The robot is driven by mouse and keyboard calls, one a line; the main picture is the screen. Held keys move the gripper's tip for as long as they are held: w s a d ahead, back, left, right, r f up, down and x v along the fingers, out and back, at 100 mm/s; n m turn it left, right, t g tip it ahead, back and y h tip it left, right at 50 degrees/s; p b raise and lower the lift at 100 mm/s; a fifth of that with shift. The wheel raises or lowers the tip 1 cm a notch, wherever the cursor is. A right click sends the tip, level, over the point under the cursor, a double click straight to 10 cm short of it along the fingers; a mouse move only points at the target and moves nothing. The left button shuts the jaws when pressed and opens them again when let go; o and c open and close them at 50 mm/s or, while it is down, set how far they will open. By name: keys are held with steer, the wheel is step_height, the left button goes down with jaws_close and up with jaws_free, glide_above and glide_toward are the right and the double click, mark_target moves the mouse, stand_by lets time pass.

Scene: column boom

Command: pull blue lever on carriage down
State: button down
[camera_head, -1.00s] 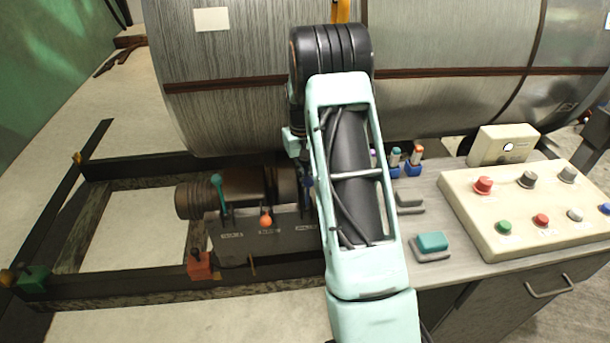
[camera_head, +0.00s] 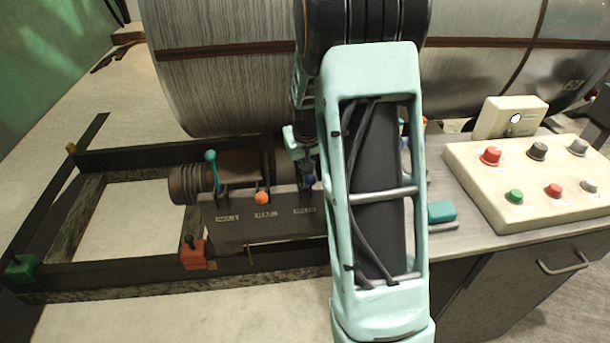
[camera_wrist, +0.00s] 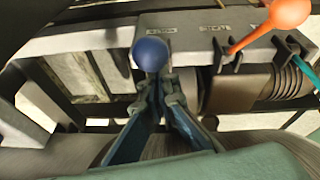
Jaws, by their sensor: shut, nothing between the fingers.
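The blue lever shows as a round blue knob (camera_wrist: 150,54) in the wrist view. In the head view, the blue lever (camera_head: 309,181) is small and partly covered by my gripper. It is the rightmost of three levers on the dark grey carriage housing (camera_head: 250,232), above a small label. My gripper (camera_wrist: 160,86) is shut and empty, its fingertips right at the blue knob; I cannot tell whether they touch it. In the head view, my gripper (camera_head: 306,166) is just above and behind the knob. The knob's stem is hidden.
An orange lever (camera_head: 262,198) and an upright teal lever (camera_head: 213,170) stand left of the blue one. A large striped drum (camera_head: 230,85) lies behind. A button panel (camera_head: 530,180) is on the right. A red block (camera_head: 193,254) sits on the front rail.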

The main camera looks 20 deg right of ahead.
mark_target(307, 180)
steer(key=shift+s+a+f+t+b, duration=0.2)
steer(key=shift+s+f+t+b, duration=0.35)
steer(key=shift+b, duration=0.5)
steer(key=shift+s+a+f+t+b, duration=0.15)
steer(key=shift+s+f+t+b, duration=0.35)
steer(key=shift+b, duration=0.55)
steer(key=shift+s+a+f+b, duration=0.15)
steer(key=shift+s+f+b, duration=0.1)
steer(key=shift+s+b, duration=0.45)
